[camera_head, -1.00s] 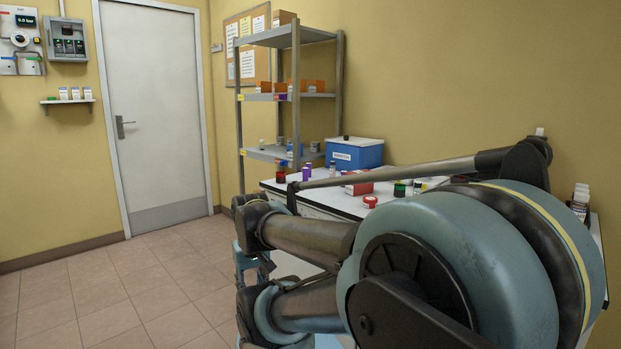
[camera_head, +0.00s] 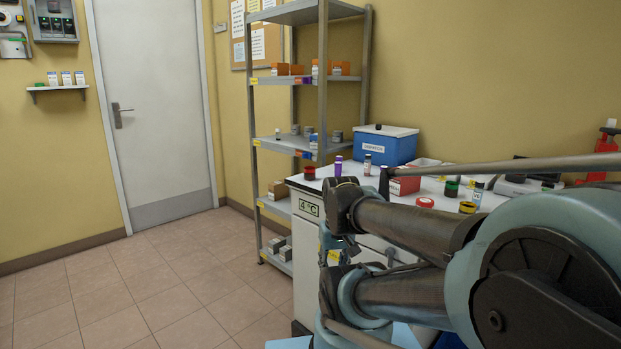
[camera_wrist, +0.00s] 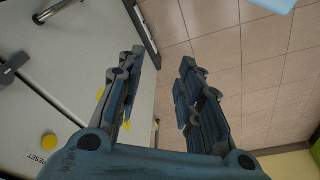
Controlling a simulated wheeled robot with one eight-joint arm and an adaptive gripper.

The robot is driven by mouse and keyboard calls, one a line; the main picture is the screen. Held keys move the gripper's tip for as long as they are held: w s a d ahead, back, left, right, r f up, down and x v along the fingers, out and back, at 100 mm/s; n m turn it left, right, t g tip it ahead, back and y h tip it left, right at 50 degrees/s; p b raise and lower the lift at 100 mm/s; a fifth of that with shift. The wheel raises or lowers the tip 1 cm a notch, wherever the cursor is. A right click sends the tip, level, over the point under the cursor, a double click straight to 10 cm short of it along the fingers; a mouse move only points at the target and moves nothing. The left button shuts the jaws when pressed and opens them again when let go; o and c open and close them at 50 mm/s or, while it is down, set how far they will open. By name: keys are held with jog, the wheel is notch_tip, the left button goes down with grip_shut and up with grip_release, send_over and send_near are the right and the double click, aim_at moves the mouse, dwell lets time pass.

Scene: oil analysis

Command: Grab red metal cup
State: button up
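A small dark red cup-like object (camera_head: 309,174) stands upright at the left end of the white counter (camera_head: 345,186) in the head view. I cannot tell whether it is metal. A flat red round lid or cap (camera_head: 425,202) lies further right on the same counter. My gripper (camera_wrist: 162,56) is open and empty in the wrist view. Its two fingers are apart, over the floor beside a white cabinet front (camera_wrist: 75,85). No red cup shows in the wrist view. In the head view my arm covers the counter's front right part.
A blue box (camera_head: 385,147), a purple vial (camera_head: 338,166) and a red box (camera_head: 404,185) stand on the counter. A grey metal shelf (camera_head: 323,95) rises behind its left end. The tiled floor (camera_head: 170,285) to the left is clear up to the door (camera_head: 152,105).

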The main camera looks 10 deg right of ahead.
jog(key=o, duration=0.4)
jog(key=shift+s+r, duration=0.2)
jog(key=shift+o, duration=1)
jog(key=w+r+n, duration=0.2)
jog(key=w+r, duration=0.5)
jog(key=r, duration=0.3)
jog(key=shift+n+y, duration=0.3)
jog(key=shift+y, duration=0.1)
jog(key=w+d+r+n+y, duration=0.1)
jog(key=w+d+r+n, duration=0.15)
jog(key=w+r, duration=0.65)
jog(key=w+d+r+n+y, duration=0.1)
jog(key=w+r+n, duration=0.35)
jog(key=w, duration=0.85)
jog(key=w+d+r+n+y, duration=0.1)
jog(key=w+d+r+n, duration=0.15)
jog(key=w+r, duration=0.7)
send_over(310, 174)
jog(key=w+d, duration=0.1)
jog(key=d, duration=0.1)
jog(key=shift+n, duration=0.35)
jog(key=f, duration=1.2)
jog(key=shift+a+f, duration=0.25)
jog(key=x, duration=0.4)
jog(key=shift+w+d+f, duration=0.15)
jog(key=shift+w+d, duration=0.05)
jog(key=shift+d, duration=0.05)
jog(key=shift+a+f, duration=0.25)
jog(key=shift+f, duration=0.4)
